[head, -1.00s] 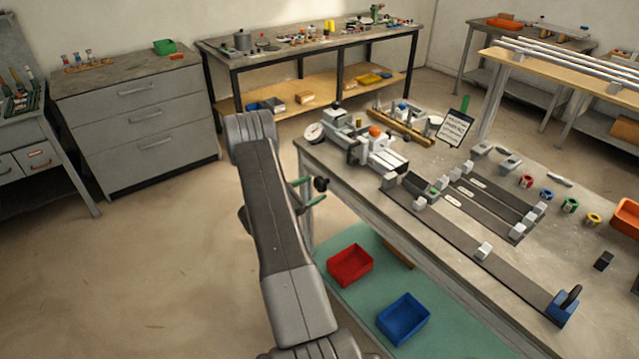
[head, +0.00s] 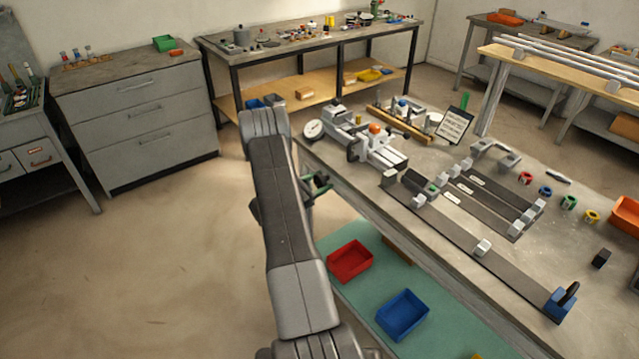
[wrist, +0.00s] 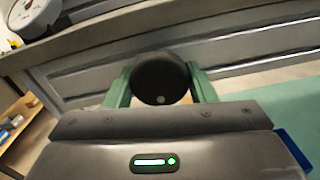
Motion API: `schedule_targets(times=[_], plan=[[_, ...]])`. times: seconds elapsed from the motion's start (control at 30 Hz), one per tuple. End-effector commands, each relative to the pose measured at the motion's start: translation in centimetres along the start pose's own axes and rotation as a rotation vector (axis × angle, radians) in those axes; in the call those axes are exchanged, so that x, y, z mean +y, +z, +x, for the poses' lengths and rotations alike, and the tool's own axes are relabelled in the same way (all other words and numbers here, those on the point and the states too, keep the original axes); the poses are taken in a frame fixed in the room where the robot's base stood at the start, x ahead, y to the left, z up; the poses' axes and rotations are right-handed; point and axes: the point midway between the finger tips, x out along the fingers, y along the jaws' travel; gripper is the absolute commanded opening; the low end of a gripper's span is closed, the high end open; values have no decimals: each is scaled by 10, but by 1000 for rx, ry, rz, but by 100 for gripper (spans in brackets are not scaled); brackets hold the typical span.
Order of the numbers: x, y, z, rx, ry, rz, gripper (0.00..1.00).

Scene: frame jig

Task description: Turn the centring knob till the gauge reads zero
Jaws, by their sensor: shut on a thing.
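The black round centring knob (wrist: 160,84) sits between the two green fingers of my gripper (wrist: 160,76) in the wrist view, one finger against each side. My gripper is shut on it. In the head view the knob (head: 321,180) shows small and dark at the near left end of the bench, partly hidden by my arm. The white round gauge (head: 314,130) stands on the bench corner above the knob. It is cut by the upper left edge of the wrist view (wrist: 22,12). Its reading is too small or cut off to tell.
The grey bench (head: 345,190) carries a clamp device with an orange knob (head: 375,128), dark rails and coloured rings. A red bin (head: 350,261) and a blue bin (head: 403,316) stand on the green lower shelf. Open floor lies left of my arm.

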Motion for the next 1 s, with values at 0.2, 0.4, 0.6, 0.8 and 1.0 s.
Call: schedule_targets(times=[0.2,0.4,0.6,0.8,1.0], plan=[[-1,-5,0,0,-1,-141,28],[-1,-3,0,0,-1,-285,28],[-1,0,0,0,-1,-337,28],[-1,0,0,1,0,-337,28],[-1,0,0,0,0,-336,71]])
